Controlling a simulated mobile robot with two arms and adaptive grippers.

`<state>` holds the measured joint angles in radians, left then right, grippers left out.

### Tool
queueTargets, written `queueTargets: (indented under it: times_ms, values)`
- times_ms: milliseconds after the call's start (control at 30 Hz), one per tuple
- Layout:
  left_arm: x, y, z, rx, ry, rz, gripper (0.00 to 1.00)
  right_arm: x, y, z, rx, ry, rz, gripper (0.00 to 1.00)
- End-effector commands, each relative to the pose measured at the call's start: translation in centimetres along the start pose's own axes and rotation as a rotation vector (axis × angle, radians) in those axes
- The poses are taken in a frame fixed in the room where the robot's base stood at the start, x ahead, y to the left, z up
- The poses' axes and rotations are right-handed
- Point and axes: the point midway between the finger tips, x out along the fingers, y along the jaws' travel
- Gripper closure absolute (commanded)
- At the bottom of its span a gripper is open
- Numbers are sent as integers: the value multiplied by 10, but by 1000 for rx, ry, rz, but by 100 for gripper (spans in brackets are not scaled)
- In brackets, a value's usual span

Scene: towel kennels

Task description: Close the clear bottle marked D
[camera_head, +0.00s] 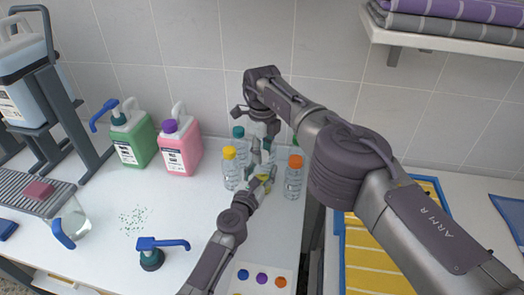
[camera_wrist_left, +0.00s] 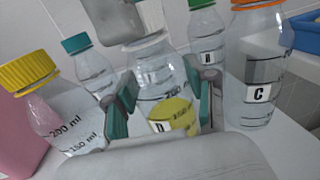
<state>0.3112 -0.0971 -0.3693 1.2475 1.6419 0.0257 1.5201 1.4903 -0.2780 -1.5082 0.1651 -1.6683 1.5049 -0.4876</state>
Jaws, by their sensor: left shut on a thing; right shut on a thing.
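The clear bottle marked D (camera_wrist_left: 154,76) stands upright in the middle of the left wrist view, with a yellow patch low on it. My left gripper (camera_wrist_left: 162,102) is shut around its body, a teal-padded finger on each side; it also shows in the head view (camera_head: 263,174). No cap is plain to see on the bottle's neck. My right gripper (camera_head: 260,146) points down from above, right over the bottle. It also shows at the top of the left wrist view (camera_wrist_left: 126,22).
Close around stand capped bottles: yellow (camera_head: 230,170), teal (camera_wrist_left: 88,62), green (camera_wrist_left: 208,40) and orange, marked C (camera_head: 293,178). Pink (camera_head: 180,150) and green (camera_head: 133,138) jugs stand left.

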Motion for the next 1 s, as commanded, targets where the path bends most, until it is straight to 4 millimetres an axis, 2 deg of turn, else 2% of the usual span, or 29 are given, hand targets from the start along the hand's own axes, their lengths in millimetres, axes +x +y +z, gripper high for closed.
queueTargets:
  times_ms: [100, 367, 400, 533, 833, 1000]
  values:
    - [0, 1, -1, -1, 2, 3, 100, 0, 1, 0, 69, 3, 3, 100]
    - [0, 2, -1, -1, 2, 4, 100, 1, 1, 0, 74, 3, 4, 100]
    - [0, 2, -1, -1, 2, 4, 100, 1, 1, 0, 74, 4, 4, 60]
    - [0, 2, -1, -1, 2, 4, 100, 0, 1, 0, 73, 3, 4, 38]
    - [0, 1, -1, 0, 2, 2, 100, -1, 0, 0, 73, 1, 2, 38]
    - [0, 1, -1, 0, 2, 2, 100, -22, -1, 0, 71, -1, 0, 38]
